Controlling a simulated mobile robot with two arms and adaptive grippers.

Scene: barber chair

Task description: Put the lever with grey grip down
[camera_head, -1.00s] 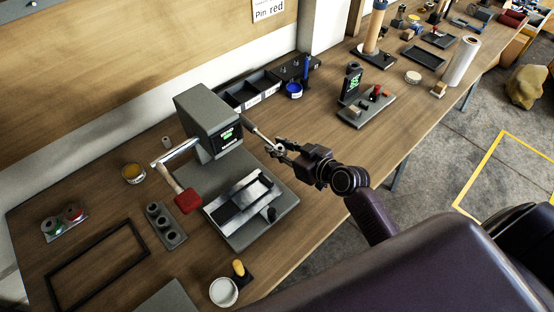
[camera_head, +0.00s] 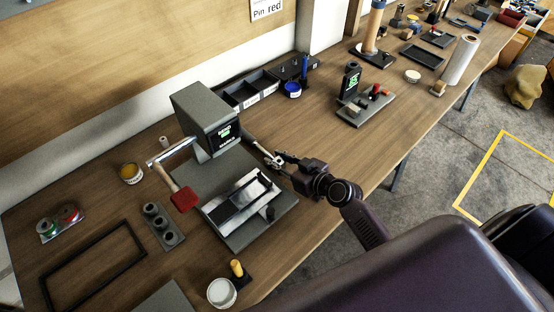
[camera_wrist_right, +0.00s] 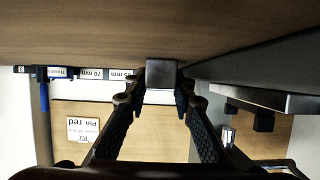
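The lever with grey grip (camera_head: 256,144) comes from the right side of the grey machine (camera_head: 199,108) and slants down to the right. My right gripper (camera_head: 275,159) is at its outer end in the head view. In the right wrist view, the dark grey end of the grip (camera_wrist_right: 161,73) sits between the fingertips of my right gripper (camera_wrist_right: 161,98), which close in on both its sides and appear to touch it. My left gripper is not in view.
A metal tray-like fixture (camera_head: 236,207) lies on the machine's base, close to my right gripper. A stand with a small screen (camera_head: 350,84) is farther along the bench (camera_head: 318,136). Bare bench lies between them.

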